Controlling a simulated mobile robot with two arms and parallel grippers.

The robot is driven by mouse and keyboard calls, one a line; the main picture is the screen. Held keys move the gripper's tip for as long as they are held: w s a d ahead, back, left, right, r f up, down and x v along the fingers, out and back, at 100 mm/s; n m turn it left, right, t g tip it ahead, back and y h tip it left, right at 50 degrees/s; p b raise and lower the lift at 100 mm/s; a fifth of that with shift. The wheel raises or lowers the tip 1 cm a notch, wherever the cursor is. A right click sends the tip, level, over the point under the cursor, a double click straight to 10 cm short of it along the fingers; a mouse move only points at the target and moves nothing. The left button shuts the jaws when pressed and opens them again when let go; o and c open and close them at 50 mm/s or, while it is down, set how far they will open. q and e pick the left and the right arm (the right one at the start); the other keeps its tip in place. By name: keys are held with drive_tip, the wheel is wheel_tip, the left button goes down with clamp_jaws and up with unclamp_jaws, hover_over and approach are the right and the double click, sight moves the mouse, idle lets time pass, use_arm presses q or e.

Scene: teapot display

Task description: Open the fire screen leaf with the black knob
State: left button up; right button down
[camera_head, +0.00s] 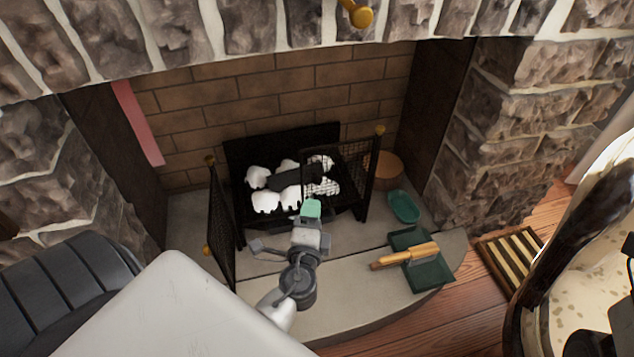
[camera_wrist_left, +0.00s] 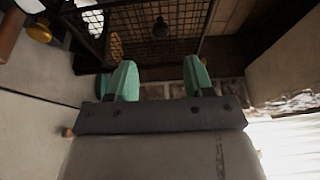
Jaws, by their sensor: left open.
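The fire screen stands in the fireplace with black-framed mesh leaves. One leaf (camera_head: 221,232) is at the left, seen nearly edge-on; another mesh leaf (camera_head: 350,172) is at the right, angled in front of the white logs. My left gripper (camera_head: 310,209) is open and empty, low in front of the grate, its teal fingertips close to the right leaf's left edge. In the left wrist view, a dark round knob-like shape (camera_wrist_left: 161,28) shows ahead between the open fingers (camera_wrist_left: 161,78), apart from them. I cannot make out the black knob in the head view.
A green dustpan (camera_head: 430,272) with a wooden-handled brush (camera_head: 405,256) and a teal dish (camera_head: 404,207) lie on the hearth at right. Stone walls flank the opening.

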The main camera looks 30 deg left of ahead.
sight(317, 182)
use_arm(q)
drive_tip(key=x, duration=1)
drive_tip(key=shift+b, duration=0.35)
clamp_jaws()
